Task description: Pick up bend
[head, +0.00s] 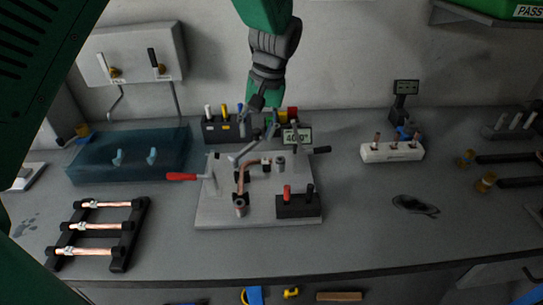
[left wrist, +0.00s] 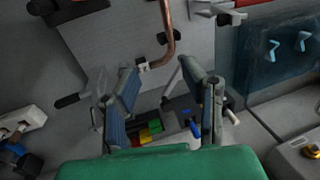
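The bent copper tube (head: 241,180) lies in the bending fixture on a grey plate (head: 215,215). In the left wrist view the tube (left wrist: 167,30) runs down from the top and curves left at its lower end. My left gripper (head: 257,148) comes down from the back over the fixture. In the left wrist view its two fingers (left wrist: 160,75) are spread wide, with nothing held between them. The curved end of the tube shows beyond the fingertips, apparently apart from them. My right gripper is not in view.
A white block (head: 392,153) stands right. The front bench strip is clear.

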